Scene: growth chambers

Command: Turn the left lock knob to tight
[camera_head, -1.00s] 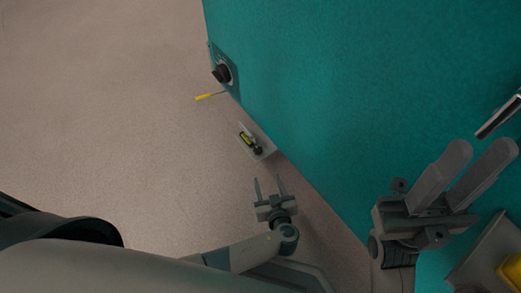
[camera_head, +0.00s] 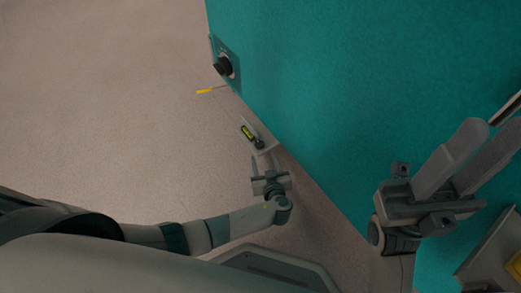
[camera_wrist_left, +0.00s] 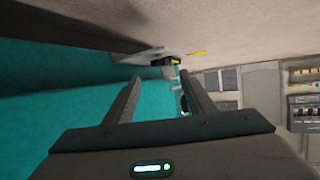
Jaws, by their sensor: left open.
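A small light bracket (camera_head: 270,147) stands out from the lower edge of the teal cabinet. It carries a yellow-green level vial (camera_head: 247,132) and a small dark knob (camera_head: 259,144), and I cannot read the knob's setting. My left gripper (camera_head: 265,160) is open and empty, just below the bracket in the head view, with its fingers pointing at it. In the left wrist view the bracket (camera_wrist_left: 145,55) and dark knob (camera_wrist_left: 168,61) lie beyond the fingertips, apart from them. My right gripper (camera_head: 468,155) is open, in front of the cabinet at the right.
The teal cabinet (camera_head: 340,90) fills the right side. A round black dial (camera_head: 222,67) sits on its left edge, with a yellow-tipped lever (camera_head: 204,91) below. A tray with a yellow item (camera_head: 514,266) is at lower right. The floor on the left is clear.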

